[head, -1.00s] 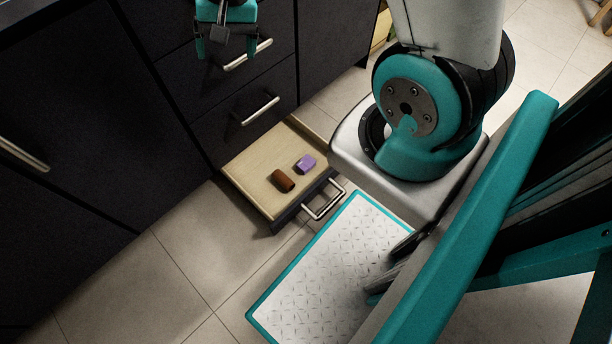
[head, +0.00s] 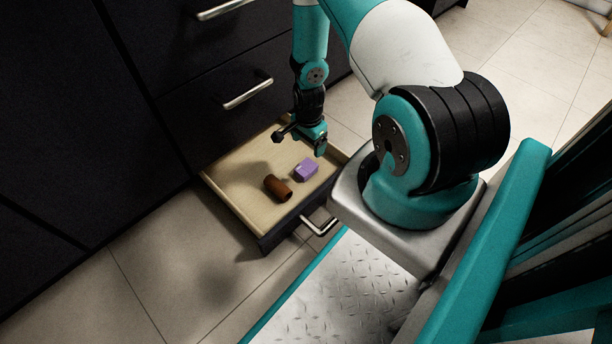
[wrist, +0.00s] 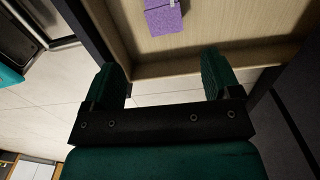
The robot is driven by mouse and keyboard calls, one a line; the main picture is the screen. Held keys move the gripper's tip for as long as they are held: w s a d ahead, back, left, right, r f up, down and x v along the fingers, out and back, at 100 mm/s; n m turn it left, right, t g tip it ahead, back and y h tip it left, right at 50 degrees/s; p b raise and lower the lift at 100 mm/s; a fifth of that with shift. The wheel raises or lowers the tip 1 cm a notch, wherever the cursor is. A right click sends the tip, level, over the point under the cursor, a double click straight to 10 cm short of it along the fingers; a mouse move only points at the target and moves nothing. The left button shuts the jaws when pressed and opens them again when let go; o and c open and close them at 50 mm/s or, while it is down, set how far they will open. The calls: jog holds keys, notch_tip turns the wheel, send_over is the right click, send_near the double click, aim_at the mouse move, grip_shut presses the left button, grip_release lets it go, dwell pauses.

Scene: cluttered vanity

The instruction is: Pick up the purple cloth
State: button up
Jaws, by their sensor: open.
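The purple cloth (head: 306,170) is a small folded block lying in the open bottom drawer (head: 236,180). It also shows at the top of the wrist view (wrist: 164,18), beyond my fingertips and partly cut off by the frame edge. My gripper (head: 318,146) hangs above the right back part of the drawer, close to the cloth but apart from it. In the wrist view my gripper (wrist: 166,75) has its two teal fingers spread wide with nothing between them.
A brown roll-like object (head: 278,188) lies in the drawer just left of the cloth. The drawer's front handle (head: 322,226) sticks out towards my base. Closed dark drawers with handles (head: 248,90) rise behind. Tiled floor (head: 165,265) is clear at the left.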

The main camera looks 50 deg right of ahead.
aim_at(306, 168)
notch_tip(306, 168, down, 8)
jog(key=b, duration=0.4)
jog(key=shift+f, duration=0.1)
jog(key=f+b, duration=0.5)
jog(key=shift+w+a+f, duration=0.1)
jog(key=shift+w+a, duration=0.05)
jog(key=shift+w, duration=0.15)
jog(key=shift+c, duration=0.2)
jog(key=c, duration=1)
